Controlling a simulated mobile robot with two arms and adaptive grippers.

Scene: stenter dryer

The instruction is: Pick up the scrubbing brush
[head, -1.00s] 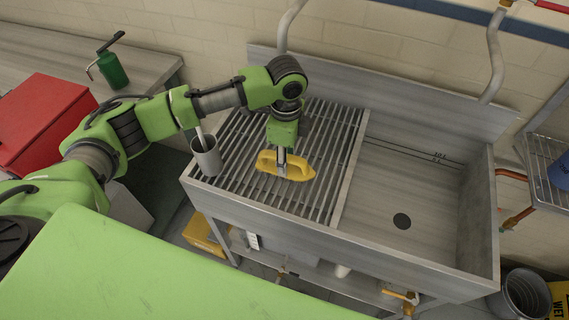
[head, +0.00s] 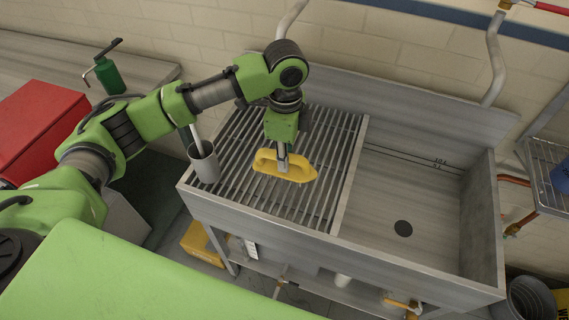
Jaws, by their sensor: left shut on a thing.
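The scrubbing brush (head: 297,172) is yellow, with a looped handle. It is at the slatted drain rack on the left side of the sink in the head view. My left gripper (head: 283,163) comes down on it from above and is shut on its handle. The brush looks slightly above the slats, though the gap is hard to judge. Its underside is hidden. My right gripper is not in view.
A grey cup (head: 204,163) holding a handled tool stands at the rack's left edge. The sink basin (head: 400,190) to the right is empty. A red box (head: 38,125) and a green oil can (head: 108,75) are on the left bench.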

